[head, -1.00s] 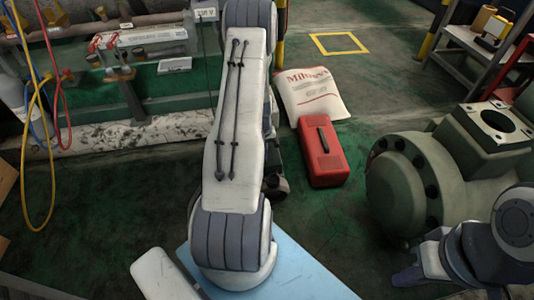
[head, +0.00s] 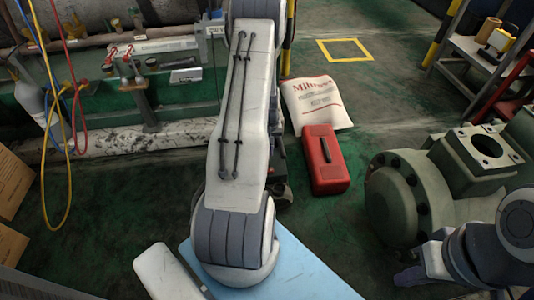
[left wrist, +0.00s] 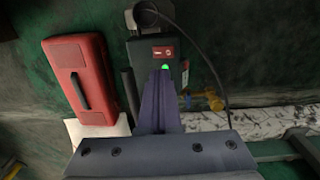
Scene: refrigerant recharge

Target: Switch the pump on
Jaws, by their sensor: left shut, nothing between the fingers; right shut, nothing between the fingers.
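The pump (left wrist: 144,75) shows in the left wrist view as a dark box with a red rocker switch (left wrist: 164,52) and a small lit green lamp (left wrist: 166,68) near it. In the head view most of the pump is hidden behind my left arm. My left gripper (left wrist: 161,78) is shut and empty, its tips pointing at the pump face just below the switch, by the lamp. I cannot tell whether they touch it. The left fingers are hidden in the head view. My right gripper (head: 408,276) is shut and empty at the lower right, away from the pump.
A red case (head: 326,176) and a white printed bag (head: 318,98) lie on the floor beside the pump. A large green flanged machine (head: 405,190) stands at the right. Hoses (head: 68,170) hang at the left. A dark cable (left wrist: 215,70) curves beside the switch.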

